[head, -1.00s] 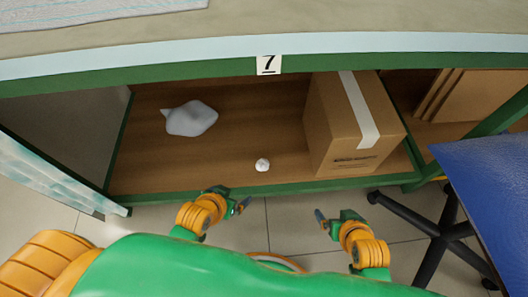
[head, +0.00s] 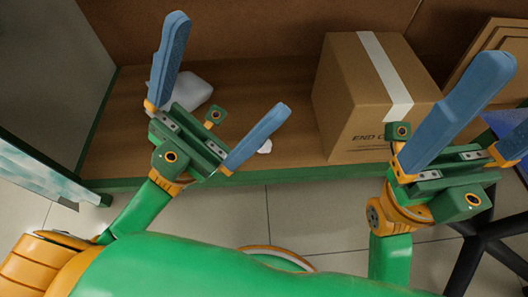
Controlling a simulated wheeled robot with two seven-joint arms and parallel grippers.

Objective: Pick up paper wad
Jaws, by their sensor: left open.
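The paper wad (head: 265,147) is a small white crumpled lump on the wooden floor of the low compartment, near its front edge. My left gripper's right finger hides part of it. My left gripper (head: 230,64) is open and empty, its two blue fingers spread wide and pointing up in the picture. The wad shows just beside the outer side of its right finger; I cannot tell the gap in depth. My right gripper (head: 508,102) is raised at the right, in front of the box; its blue fingers stand apart with nothing seen between them, and one runs out of the picture.
A cardboard box (head: 360,95) with white tape stands right of the wad. A pale grey crumpled thing (head: 197,91) lies behind my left gripper. The green front edge (head: 300,172) borders the compartment. Dark chair legs (head: 468,265) stand at the lower right.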

